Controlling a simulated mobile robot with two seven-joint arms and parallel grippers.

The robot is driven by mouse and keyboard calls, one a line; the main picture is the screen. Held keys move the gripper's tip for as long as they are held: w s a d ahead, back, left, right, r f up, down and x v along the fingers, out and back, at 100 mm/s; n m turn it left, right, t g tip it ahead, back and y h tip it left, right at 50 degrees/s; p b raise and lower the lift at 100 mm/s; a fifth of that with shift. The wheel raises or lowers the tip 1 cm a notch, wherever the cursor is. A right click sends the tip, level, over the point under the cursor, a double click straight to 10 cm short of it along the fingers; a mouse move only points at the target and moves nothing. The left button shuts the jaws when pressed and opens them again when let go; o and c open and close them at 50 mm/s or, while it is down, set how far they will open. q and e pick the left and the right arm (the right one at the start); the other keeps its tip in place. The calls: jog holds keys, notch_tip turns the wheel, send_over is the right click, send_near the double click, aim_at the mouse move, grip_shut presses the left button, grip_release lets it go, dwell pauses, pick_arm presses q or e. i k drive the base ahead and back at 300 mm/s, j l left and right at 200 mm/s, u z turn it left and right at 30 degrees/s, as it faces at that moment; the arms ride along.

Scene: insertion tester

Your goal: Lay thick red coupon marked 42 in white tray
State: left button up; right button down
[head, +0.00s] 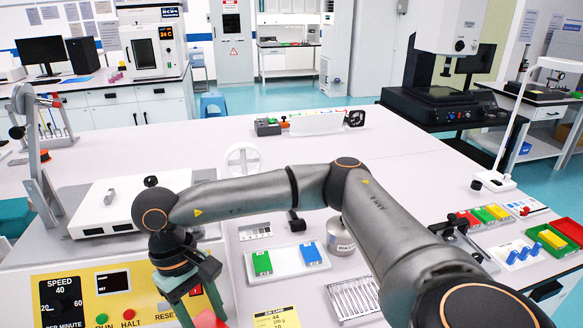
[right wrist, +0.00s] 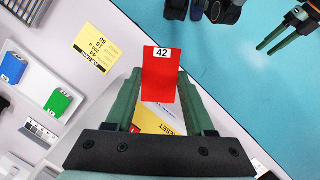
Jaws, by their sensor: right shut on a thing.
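The red coupon marked 42 (right wrist: 160,85) is between the green fingers of my right gripper (right wrist: 162,102), which is shut on it. In the head view, the right gripper (head: 205,300) is low in front of the yellow panel, and the red coupon (head: 209,319) shows partly at the bottom edge. The white tray (head: 287,266) lies to the right of the gripper, apart from it. A green coupon (head: 262,263) and a blue coupon (head: 310,254) lie in it, with a bare strip between them. My left gripper (right wrist: 264,50) shows at the upper right of the right wrist view, open and empty.
The yellow control panel (head: 60,295) is at the lower left. A yellow card (head: 277,318) lies in front of the tray. A slotted metal rack (head: 355,297) and a round metal can (head: 341,236) stand to the tray's right.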

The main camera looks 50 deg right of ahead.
aim_at(287, 261)
jog(key=k+l, duration=0.1)
jog(key=l, duration=0.5)
jog(key=k+l, duration=0.1)
jog(key=l, duration=0.55)
